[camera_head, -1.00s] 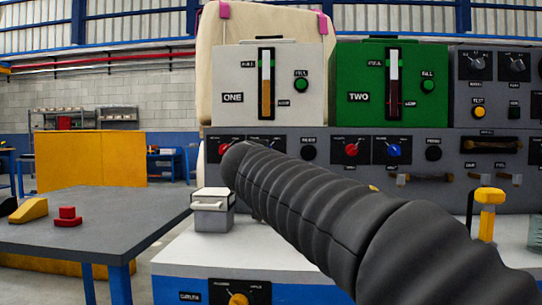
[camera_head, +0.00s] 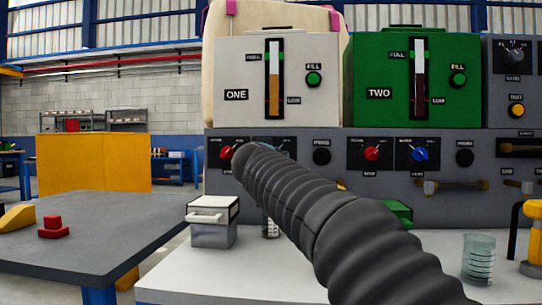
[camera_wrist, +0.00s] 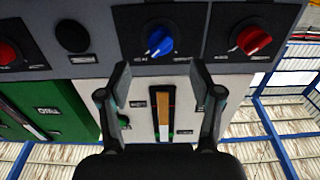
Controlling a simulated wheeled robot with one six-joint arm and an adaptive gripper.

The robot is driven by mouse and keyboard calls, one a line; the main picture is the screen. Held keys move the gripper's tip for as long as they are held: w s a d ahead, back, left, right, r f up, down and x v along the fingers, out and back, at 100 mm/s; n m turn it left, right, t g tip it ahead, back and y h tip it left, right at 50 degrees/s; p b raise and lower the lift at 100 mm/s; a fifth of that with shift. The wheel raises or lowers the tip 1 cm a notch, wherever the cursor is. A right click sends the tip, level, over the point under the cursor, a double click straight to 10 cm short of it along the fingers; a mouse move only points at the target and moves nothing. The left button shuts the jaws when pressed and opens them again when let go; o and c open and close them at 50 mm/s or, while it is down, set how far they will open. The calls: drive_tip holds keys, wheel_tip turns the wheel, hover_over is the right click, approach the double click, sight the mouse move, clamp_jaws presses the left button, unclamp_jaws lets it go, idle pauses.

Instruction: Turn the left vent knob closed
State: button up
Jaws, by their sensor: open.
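The left vent knob is blue (camera_wrist: 159,40) and sits on a dark plate on the grey panel (camera_head: 330,195). In the wrist view it is at the top centre, turned at a slant; I cannot tell its exact setting. In the head view my ribbed black arm hides it. My gripper (camera_wrist: 160,75) is open, its two fingers apart with nothing between them. In the wrist view the fingertips are just below the blue knob, one to each side, and do not appear to touch it. The right vent knob (camera_head: 420,154), also blue, is farther right.
Red knobs stand either side of the blue one in the wrist view (camera_wrist: 254,40) (camera_wrist: 8,54), with a black button (camera_wrist: 72,36). White unit ONE (camera_head: 235,75) and green unit TWO (camera_head: 375,75) are above. A white-lidded box (camera_head: 212,235) and a glass (camera_head: 478,260) stand on the bench.

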drive_tip(key=w+p, duration=0.2)
drive_tip(key=w, duration=0.4)
drive_tip(key=shift+w+d+r, duration=0.1)
drive_tip(key=shift+w+d, duration=0.05)
drive_tip(key=shift+w, duration=0.8)
drive_tip(key=c, duration=1.1)
